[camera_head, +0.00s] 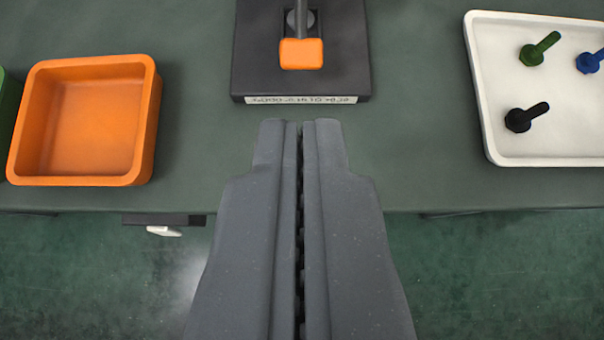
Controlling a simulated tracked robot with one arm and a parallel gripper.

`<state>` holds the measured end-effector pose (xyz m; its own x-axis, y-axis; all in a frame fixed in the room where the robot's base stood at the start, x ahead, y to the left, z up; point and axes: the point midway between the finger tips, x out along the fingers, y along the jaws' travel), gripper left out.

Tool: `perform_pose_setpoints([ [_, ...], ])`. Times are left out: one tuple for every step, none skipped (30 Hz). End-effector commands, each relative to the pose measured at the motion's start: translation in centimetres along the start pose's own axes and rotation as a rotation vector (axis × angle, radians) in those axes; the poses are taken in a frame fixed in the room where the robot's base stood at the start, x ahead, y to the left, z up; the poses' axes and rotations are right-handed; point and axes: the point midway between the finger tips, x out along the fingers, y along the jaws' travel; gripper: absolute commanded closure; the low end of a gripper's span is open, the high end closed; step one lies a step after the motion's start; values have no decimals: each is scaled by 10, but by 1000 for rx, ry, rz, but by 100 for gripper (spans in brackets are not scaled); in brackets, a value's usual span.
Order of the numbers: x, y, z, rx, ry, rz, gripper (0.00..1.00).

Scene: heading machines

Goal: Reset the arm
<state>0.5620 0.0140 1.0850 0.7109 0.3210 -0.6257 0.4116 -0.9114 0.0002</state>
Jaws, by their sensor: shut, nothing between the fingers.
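My gripper (301,124) shows in the head camera view, reaching up from the bottom middle with its two grey fingers together. It is shut and holds nothing. Its fingertips lie over the near part of the green table (200,100), just short of a dark machine base (245,75). The machine has a lever with an orange end (301,54) and a label strip (301,100) on its near edge. The rest of my arm is out of view.
An orange open bin (90,125) stands at the left, empty, with a green edge (8,105) beside it. A white tray (550,148) at the right holds a green bolt (538,49), a black bolt (525,117) and a blue bolt (590,62).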

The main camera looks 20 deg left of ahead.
Motion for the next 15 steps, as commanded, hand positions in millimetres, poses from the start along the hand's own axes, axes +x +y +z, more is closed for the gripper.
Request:
perform_pose_setpoints([
  [-4,0,1,0,1,1,100],
  [-5,0,1,0,1,0,100],
  [-6,-1,2,-1,1,-1,100],
  [-7,-1,2,-1,0,-1,100],
  [-7,-1,2,-1,0,-1,100],
  [-8,-1,3,-1,0,-2,100],
  [-8,-1,3,-1,0,-2,100],
  [-8,-1,3,-1,-1,-2,100],
  [-8,-1,3,-1,-1,-2,100],
  [-8,-1,3,-1,-1,-2,100],
  [-8,-1,3,-1,-1,-2,100],
  [-8,-1,3,-1,-1,-2,100],
  [-8,-1,3,0,-1,-1,100],
  [-8,-1,3,0,-1,-1,100],
  [-8,0,3,0,-1,-1,100],
])
